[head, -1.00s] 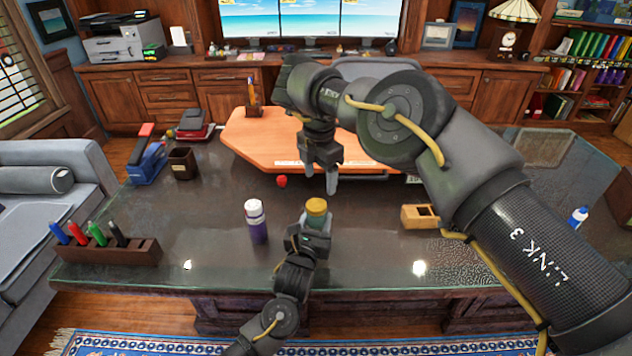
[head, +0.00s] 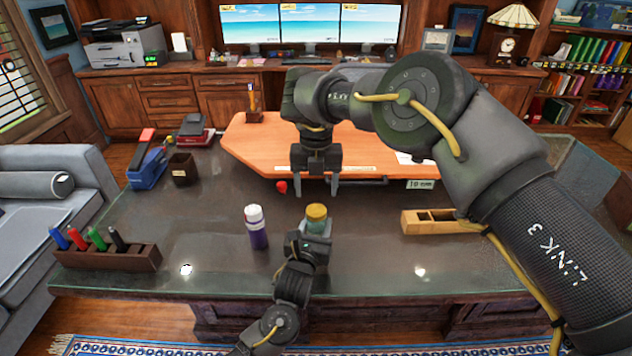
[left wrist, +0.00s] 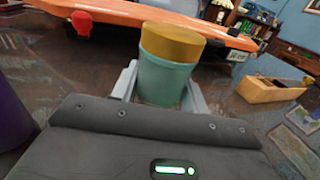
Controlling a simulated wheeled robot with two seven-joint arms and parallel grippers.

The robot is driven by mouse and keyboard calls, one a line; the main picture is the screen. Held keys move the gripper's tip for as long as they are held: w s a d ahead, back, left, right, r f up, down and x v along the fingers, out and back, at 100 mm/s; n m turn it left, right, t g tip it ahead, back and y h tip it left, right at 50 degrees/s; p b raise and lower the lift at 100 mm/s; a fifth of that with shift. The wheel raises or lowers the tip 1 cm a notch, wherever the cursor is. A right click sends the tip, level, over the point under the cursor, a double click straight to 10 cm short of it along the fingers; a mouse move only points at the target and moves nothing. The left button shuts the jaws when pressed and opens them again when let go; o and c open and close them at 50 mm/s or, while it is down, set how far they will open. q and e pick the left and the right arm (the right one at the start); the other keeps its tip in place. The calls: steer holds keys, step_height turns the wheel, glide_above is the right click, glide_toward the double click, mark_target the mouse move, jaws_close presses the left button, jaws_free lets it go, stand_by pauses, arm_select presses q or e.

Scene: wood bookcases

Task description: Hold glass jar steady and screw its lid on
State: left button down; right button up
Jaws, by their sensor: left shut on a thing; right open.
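The glass jar (left wrist: 163,82) is teal and stands upright on the dark desk, with its yellow lid (left wrist: 172,41) sitting on top. The lid also shows in the head view (head: 316,210), with the jar (head: 316,226) just below it. My left gripper (head: 317,238) is shut on the jar, one finger on each side in the left wrist view. My right gripper (head: 318,193) is open and empty, fingers pointing down, above and slightly beyond the lid. I cannot tell whether the lid is threaded on or only resting.
A white-capped purple bottle (head: 256,228) stands just left of the jar. A wooden block plane (head: 440,221) lies to the right. An orange board (head: 262,140) lies behind, with a small red object (head: 282,187) at its front edge. A marker rack (head: 108,256) is at left.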

mark_target(316, 210)
steer(key=shift+f, duration=3.45)
steer(key=shift+c, duration=0.5)
steer(key=c, duration=0.9)
steer(key=o, duration=1.2)
steer(key=shift+c, duration=0.2)
step_height(316, 210, up, 12)
